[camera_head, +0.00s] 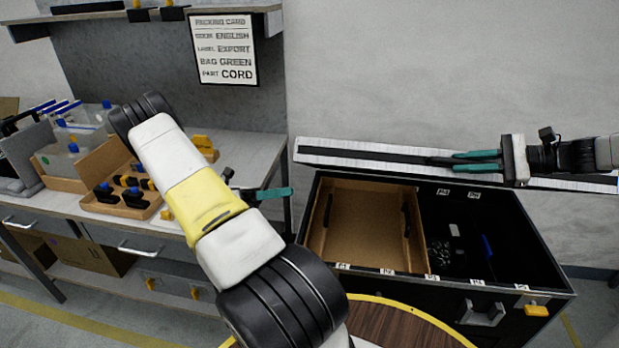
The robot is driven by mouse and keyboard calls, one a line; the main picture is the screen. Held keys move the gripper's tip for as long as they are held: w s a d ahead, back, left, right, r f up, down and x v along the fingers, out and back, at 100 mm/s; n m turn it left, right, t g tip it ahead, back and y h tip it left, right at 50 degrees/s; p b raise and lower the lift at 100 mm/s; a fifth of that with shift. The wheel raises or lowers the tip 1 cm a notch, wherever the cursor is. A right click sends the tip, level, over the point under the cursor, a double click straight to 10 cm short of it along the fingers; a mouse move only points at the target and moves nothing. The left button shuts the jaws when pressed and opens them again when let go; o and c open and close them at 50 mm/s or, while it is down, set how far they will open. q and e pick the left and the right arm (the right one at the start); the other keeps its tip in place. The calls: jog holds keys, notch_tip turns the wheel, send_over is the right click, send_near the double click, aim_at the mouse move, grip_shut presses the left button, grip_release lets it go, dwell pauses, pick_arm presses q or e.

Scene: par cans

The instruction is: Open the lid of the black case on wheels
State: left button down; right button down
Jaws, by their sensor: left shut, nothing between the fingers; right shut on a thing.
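The black case (405,283) stands right of centre with its inside in plain sight. Its lid (360,153) shows as a long, narrow strip with pale edges and a dark middle, swung up along the case's back side. My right gripper (447,161) reaches in from the right and is shut on the lid, its teal fingers lying across the strip. The exact part between the fingertips is hard to make out. My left gripper (284,193) is shut and empty, left of the case, partly behind my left arm.
A cardboard tray (365,215) fills the case's left part; small dark items and a blue piece (486,246) lie in the right part. A grey workbench (240,150) with boxes and bottles stands left. A round wooden top (395,325) is in front. A printed card (224,50) hangs above.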

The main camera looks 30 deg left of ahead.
aim_at(320, 159)
jog(key=shift+w+d, duration=0.1)
jog(key=shift+w, duration=0.05)
pick_arm(q)
jog(key=w+d+r, duration=0.5)
jog(key=w+d, duration=0.1)
jog(key=d, duration=0.1)
jog(key=shift+w+d, duration=0.25)
jog(key=shift+d, duration=0.15)
jog(key=shift+r, duration=0.15)
jog(key=shift+w+a+r, duration=0.15)
jog(key=shift+w+r, duration=0.25)
jog(key=shift+r, duration=0.25)
jog(key=shift+w+a+r, duration=0.15)
jog(key=shift+w+r, duration=0.25)
jog(key=shift+r, duration=0.2)
pick_arm(e)
jog(key=shift+f, duration=0.2)
pick_arm(q)
jog(key=shift+w+r, duration=0.1)
jog(key=shift+r, duration=0.1)
pick_arm(e)
jog(key=shift+s+f, duration=0.15)
jog(key=shift+s, duration=0.05)
jog(key=c, duration=1.4)
grip_release()
jog(key=shift+o, duration=0.2)
pick_arm(q)
jog(key=shift+f, duration=0.1)
